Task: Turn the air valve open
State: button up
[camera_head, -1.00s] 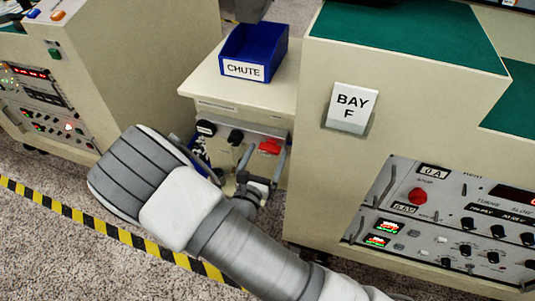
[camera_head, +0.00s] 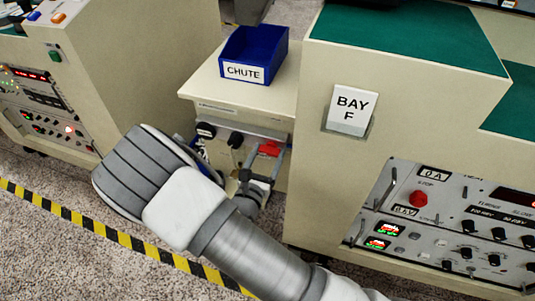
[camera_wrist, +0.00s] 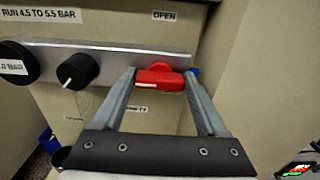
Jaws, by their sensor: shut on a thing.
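The air valve's red handle (camera_wrist: 161,76) is on a grey metal strip (camera_wrist: 110,62) on the front of the cream cabinet, under a label reading OPEN (camera_wrist: 164,15). The handle lies roughly level in the wrist view. It also shows in the head view (camera_head: 270,149). My gripper (camera_wrist: 160,82) is shut on the red handle, one finger at each end of it. In the head view my gripper (camera_head: 262,165) reaches the cabinet front from below, and my arm hides part of that front.
Left of the valve are a black knob (camera_wrist: 76,71) with a white mark and a round black gauge (camera_wrist: 17,63). A blue CHUTE bin (camera_head: 252,54) stands on the cabinet top. The BAY F cabinet (camera_head: 315,170) stands close on the right. Striped tape (camera_head: 85,220) crosses the carpet.

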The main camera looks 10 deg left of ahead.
jog(key=n+p, duration=0.1)
jog(key=p, duration=0.1)
jog(key=n+p, duration=0.2)
jog(key=shift+r+n, duration=0.2)
jog(key=shift+n, duration=0.1)
jog(key=n+p, duration=0.4)
jog(key=n, duration=0.1)
jog(key=shift+a+f, duration=0.15)
jog(key=n+p, duration=0.2)
jog(key=n, duration=0.3)
jog(key=shift+f, duration=0.1)
jog(key=shift+f+n+p, duration=0.2)
jog(key=shift+n+p, duration=0.35)
jog(key=shift+n, duration=1.55)
jog(key=o, duration=1.3)
